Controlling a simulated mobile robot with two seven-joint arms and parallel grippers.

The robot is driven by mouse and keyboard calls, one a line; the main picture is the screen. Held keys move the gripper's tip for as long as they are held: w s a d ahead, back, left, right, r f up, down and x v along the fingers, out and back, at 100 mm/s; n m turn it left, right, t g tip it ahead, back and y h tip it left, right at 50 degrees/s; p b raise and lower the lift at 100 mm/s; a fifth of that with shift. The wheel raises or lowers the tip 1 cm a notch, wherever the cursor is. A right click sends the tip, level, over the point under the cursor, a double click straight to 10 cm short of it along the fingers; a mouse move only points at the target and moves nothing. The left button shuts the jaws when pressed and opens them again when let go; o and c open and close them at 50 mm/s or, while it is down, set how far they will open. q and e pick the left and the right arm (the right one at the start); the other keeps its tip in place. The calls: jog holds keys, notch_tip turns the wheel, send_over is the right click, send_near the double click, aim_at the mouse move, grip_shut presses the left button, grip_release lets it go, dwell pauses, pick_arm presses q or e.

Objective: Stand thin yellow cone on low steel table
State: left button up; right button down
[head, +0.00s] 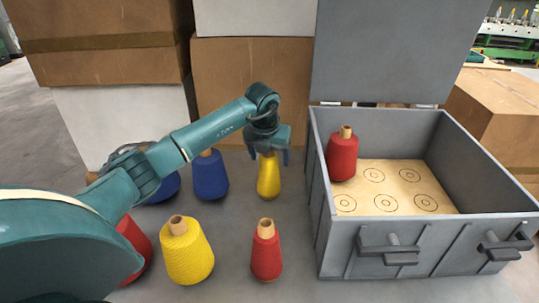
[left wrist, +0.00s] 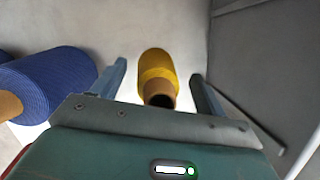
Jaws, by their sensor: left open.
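The thin yellow cone (head: 268,178) stands upright on the low steel table (head: 228,282), left of the grey box. My left gripper (head: 270,158) is above it, open, with a finger on each side of its top. In the left wrist view the yellow cone (left wrist: 157,72) lies between the two spread fingers (left wrist: 160,80), its brown tube end toward the palm. I see clear gaps to both fingers there. A thicker yellow cone (head: 187,252) stands nearer on the table. My right gripper is not in view.
A grey lidded box (head: 345,245) on the right holds a red cone (head: 342,155) on a board with ring marks (head: 405,175). A thin red cone (head: 266,252), a blue cone (head: 210,176) and other partly hidden cones stand nearby. Cartons (head: 250,85) rise behind.

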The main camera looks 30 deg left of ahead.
pick_arm(q)
jog(key=a+v, duration=0.1)
jog(key=v, duration=1.2)
jog(key=shift+d+p, duration=0.3)
jog(key=shift+d, duration=0.2)
jog(key=shift+s, duration=0.15)
